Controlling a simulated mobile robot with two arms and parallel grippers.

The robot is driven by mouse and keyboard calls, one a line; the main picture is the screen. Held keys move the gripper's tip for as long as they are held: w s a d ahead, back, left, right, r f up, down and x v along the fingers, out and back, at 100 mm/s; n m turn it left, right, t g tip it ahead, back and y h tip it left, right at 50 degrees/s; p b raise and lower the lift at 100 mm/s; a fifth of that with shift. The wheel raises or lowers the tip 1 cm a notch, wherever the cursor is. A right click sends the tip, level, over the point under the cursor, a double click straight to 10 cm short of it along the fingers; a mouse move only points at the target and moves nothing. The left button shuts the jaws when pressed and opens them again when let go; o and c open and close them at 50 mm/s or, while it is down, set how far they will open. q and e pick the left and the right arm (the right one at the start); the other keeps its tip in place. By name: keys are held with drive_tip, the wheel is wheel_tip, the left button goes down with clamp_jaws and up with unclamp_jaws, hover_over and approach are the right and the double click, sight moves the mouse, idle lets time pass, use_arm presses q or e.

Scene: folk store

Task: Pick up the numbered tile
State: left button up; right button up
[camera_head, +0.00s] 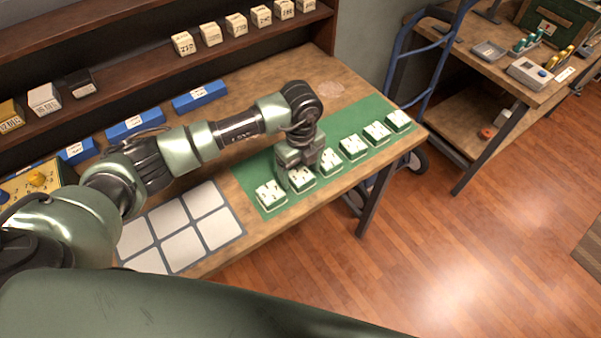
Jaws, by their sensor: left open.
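Several white-topped numbered tiles with green bases stand in a row along the front edge of a green mat (348,118). The nearest tile (271,195) is at the left end, and the farthest tile (399,121) is at the right end. My left gripper (304,171) points down over the row, close to the second tile from the left (302,180). It looks open, and it partly hides that tile. Whether its fingers touch the tile cannot be told. The third tile (330,163) is just right of the gripper. The tile markings are too small to read. My right gripper does not show.
A grey-lined board with white squares (185,226) lies left of the mat on the wooden table (252,239). Blue blocks (199,97) line the table's back. Above is a brown shelf (135,68) with small numbered boxes. A blue hand truck (430,62) stands beyond the table's right end.

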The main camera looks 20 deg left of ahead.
use_arm(q)
drive_tip(key=shift+f, duration=0.1)
drive_tip(key=c, duration=1.6)
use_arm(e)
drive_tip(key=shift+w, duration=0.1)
